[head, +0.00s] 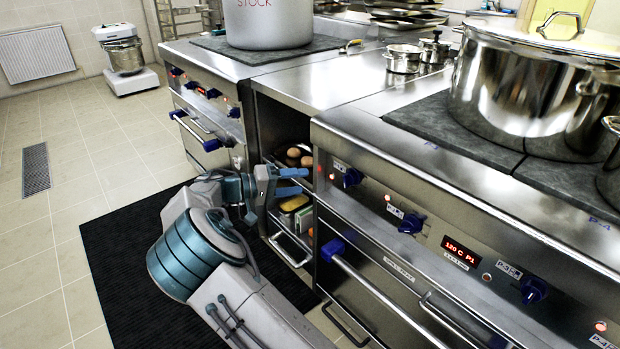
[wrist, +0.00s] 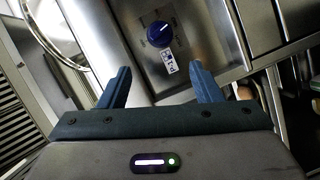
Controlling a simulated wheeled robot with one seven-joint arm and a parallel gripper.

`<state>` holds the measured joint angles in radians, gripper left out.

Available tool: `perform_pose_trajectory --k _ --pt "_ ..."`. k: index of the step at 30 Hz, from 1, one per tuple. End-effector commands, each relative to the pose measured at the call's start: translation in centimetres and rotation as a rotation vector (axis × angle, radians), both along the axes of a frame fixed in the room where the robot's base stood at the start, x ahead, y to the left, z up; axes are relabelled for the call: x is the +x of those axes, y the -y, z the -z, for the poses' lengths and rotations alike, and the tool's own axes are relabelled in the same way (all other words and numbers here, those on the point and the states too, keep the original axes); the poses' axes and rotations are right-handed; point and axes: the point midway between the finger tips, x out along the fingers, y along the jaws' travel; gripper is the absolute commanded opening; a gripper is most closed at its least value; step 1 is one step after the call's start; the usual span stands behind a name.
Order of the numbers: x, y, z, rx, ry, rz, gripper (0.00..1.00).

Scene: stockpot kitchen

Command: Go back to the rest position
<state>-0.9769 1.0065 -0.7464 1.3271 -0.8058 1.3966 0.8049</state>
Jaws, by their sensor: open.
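My gripper (head: 290,181) is in front of the gap between the two cooking ranges, at about the height of the open shelves. In the wrist view its two blue fingers (wrist: 163,88) stand wide apart with nothing between them. Beyond the fingers the wrist view shows a steel range front with a blue knob (wrist: 160,34). My arm reaches up from the lower part of the head view, in front of the ranges. I cannot tell from the head view whether a finger touches anything.
Shelves between the ranges hold brown eggs (head: 293,153) and a yellow item (head: 294,203). A large steel pot (head: 520,95) stands on the right range, a grey stockpot (head: 268,22) on the left one.

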Motion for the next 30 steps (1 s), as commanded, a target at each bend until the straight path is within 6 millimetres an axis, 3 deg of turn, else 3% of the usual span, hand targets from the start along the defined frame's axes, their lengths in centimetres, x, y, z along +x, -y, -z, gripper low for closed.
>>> perform_pose_trajectory --k 10,14,20,24,30 --pt "-0.1 -0.5 0.0 0.001 0.000 -0.001 0.58" --pt "-0.2 0.2 -0.5 0.017 -0.010 0.010 0.58" --pt "-2.0 5.5 -3.4 0.188 -0.114 0.095 0.58" --pt "-4.7 9.6 -5.6 0.377 -0.211 0.150 0.58" --pt "-9.4 13.2 -9.1 0.642 -0.309 0.176 0.58"
